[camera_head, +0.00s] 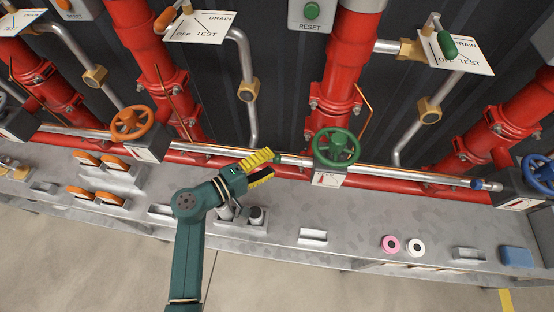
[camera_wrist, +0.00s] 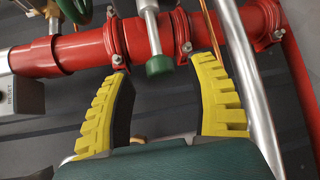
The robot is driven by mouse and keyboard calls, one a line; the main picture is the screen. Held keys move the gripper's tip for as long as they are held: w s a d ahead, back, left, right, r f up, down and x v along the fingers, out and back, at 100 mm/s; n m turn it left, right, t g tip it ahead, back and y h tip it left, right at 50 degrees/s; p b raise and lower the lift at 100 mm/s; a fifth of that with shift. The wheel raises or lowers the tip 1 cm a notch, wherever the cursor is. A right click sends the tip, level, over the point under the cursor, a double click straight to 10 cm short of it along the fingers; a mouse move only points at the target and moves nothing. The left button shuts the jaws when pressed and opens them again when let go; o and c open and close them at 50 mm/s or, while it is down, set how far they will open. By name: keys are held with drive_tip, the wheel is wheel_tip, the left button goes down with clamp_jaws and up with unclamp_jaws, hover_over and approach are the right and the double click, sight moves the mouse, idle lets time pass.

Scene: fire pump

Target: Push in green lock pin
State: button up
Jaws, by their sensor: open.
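The green lock pin (camera_head: 278,160) looks like the green end of a silver rod, left of the green handwheel (camera_head: 337,147) in the head view. In the wrist view, the pin's green cap (camera_wrist: 160,66) sits on a silver shaft, in front of a red pipe. My gripper (camera_head: 271,165) has yellow ribbed fingers. It is open, with its tips close to the pin in the head view. In the wrist view, the gripper (camera_wrist: 161,65) has the cap between its fingertips, with gaps on both sides. I cannot tell the depth between them.
A grey reset box (camera_wrist: 20,98) is at the left of the wrist view. An orange handwheel (camera_head: 132,123) stands to the left. The metal bench (camera_head: 350,215) holds brackets, a pink ring (camera_head: 391,244) and a blue block (camera_head: 516,256). Red pipes line the wall.

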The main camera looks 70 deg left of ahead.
sight(277, 158)
drive_tip(key=shift+x, duration=1.55)
clamp_jaws()
